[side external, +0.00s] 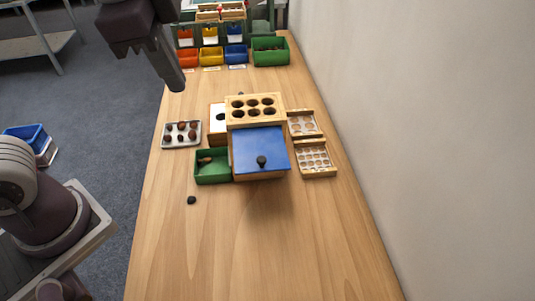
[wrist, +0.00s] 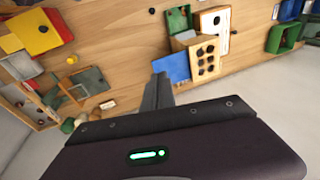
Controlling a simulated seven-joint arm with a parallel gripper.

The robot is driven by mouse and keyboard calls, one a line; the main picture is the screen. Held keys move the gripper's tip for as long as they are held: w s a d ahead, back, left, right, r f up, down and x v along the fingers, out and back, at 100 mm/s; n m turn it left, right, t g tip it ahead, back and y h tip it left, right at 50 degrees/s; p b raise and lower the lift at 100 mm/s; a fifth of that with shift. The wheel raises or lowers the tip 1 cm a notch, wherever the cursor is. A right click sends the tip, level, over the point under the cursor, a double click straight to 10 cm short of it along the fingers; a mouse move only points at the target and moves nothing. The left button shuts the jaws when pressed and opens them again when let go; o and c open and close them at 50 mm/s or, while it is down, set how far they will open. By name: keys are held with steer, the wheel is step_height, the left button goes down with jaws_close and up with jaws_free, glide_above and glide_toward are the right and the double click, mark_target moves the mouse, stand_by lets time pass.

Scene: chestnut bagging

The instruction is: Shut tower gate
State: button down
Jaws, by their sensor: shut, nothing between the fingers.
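The tower is a wooden block (side external: 255,112) with round holes in its top, near the middle of the table. A blue panel (side external: 250,148) with a dark knob (side external: 261,161) lies on its near side. I cannot tell whether this panel is the gate, or whether the gate is open. In the wrist view the tower (wrist: 207,58) and the blue panel (wrist: 168,68) show beyond my fingers. My gripper (side external: 177,84) is shut and empty, high up and left of the tower, apart from it. It also shows in the wrist view (wrist: 158,80).
A green tray (side external: 213,177) and a metal tray (side external: 167,142) with brown pieces stand left of the tower. Wooden hole trays (side external: 315,172) stand right. Coloured bins (side external: 236,54) and a green crate (side external: 270,58) stand at the back. A dark piece (side external: 191,200) lies in front; the near table is clear.

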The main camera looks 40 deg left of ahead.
steer(key=w+d+f+m+g+y, duration=0.1)
steer(key=w+d+f+m, duration=0.4)
steer(key=d, duration=0.3)
steer(key=w+d+f+m+g+y, duration=0.1)
steer(key=w+d+f+m+y, duration=0.15)
steer(key=d+f+m, duration=0.45)
steer(key=shift+h, duration=0.35)
steer(key=a+f, duration=0.1)
steer(key=f, duration=0.2)
steer(key=w+a+f, duration=0.1)
steer(key=a+f, duration=0.1)
steer(key=w+a+f, duration=0.1)
steer(key=a+f, duration=0.1)
steer(key=f, duration=0.1)
steer(key=shift+w+f, duration=0.15)
steer(key=shift+f, duration=0.15)
steer(key=shift+w+a, duration=0.1)
glide_above(260, 138)
steer(key=d, duration=0.2)
steer(key=shift+s+a, duration=0.25)
steer(key=shift+s, duration=0.05)
